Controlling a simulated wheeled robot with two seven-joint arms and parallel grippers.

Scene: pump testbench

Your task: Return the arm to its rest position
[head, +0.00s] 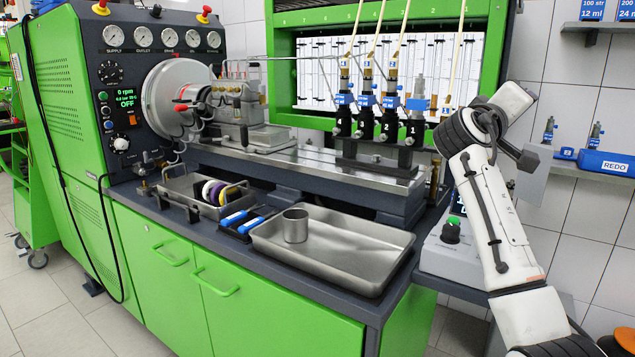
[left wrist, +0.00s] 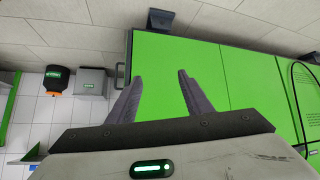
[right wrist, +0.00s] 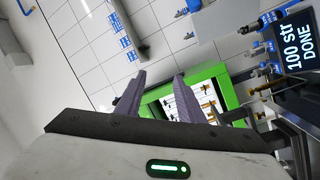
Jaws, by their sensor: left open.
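My right arm (head: 492,205) rises from the lower right in the head view, beside the right end of the bench. Its fingers are not clear there. In the right wrist view my right gripper (right wrist: 160,74) has its two fingers apart with nothing between them. My left arm is not in the head view. In the left wrist view my left gripper (left wrist: 160,75) is open and empty, with the green cabinet front (left wrist: 237,90) and the floor behind it.
The bench carries a steel tray (head: 335,260) with a metal cup (head: 295,225), and several injectors (head: 388,120) in a rack. A display (right wrist: 295,45) reads "100 str DONE". Wall shelves (head: 590,165) are at the right.

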